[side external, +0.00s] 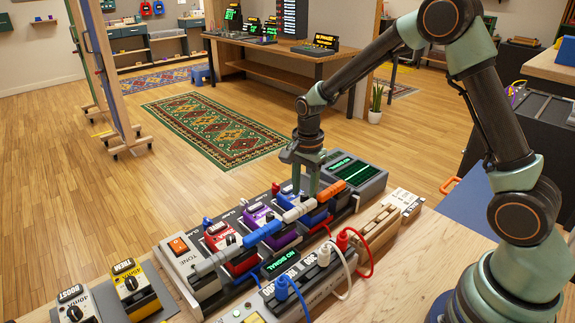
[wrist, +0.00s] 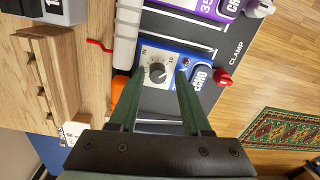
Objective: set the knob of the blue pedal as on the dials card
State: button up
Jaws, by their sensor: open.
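The blue pedal (wrist: 176,64), labelled ECHO, lies under my gripper in the wrist view. Its dark round knob (wrist: 157,73) sits on a pale dial plate with small marks; its exact pointer angle is too small to read surely. My gripper (wrist: 159,72) is open, with one green finger on each side of the knob and nothing held; whether they touch it I cannot tell. In the side view my gripper (side external: 302,188) reaches down over the blue pedal (side external: 312,217), and its knob is hidden there. I cannot make out the dials card for certain.
A red pedal (side external: 222,238) and a purple pedal (side external: 264,217) stand in the same row. Grey-white and blue plugs (side external: 262,233) run along the row's front. A wooden rack (side external: 372,226) and a NO SIGNAL box (side external: 280,287) with cables stand nearer the camera. A green-screen unit (side external: 354,173) is behind.

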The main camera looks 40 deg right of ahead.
jog(key=shift+s, duration=0.15)
jog(key=n, duration=0.5)
jog(key=shift+f+n, duration=0.1)
jog(key=shift+n, duration=0.3)
jog(key=n, duration=1)
jog(key=shift+w+n, duration=0.2)
jog(key=shift+n, duration=0.1)
jog(key=n, duration=0.5)
jog(key=shift+a+g, duration=0.1)
jog(key=shift+g, duration=0.2)
notch_tip(320, 180, up, 12)
jog(key=s+r+m+t, duration=0.2)
jog(key=s+r+t, duration=0.1)
jog(key=s, duration=0.5)
jog(key=s+r+m+t, duration=0.2)
jog(key=s+r+m, duration=0.1)
jog(key=s, duration=0.4)
jog(key=shift+s+a+r+t, duration=0.2)
jog(key=shift+s+a+t, duration=0.05)
jog(key=shift+s+t, duration=0.15)
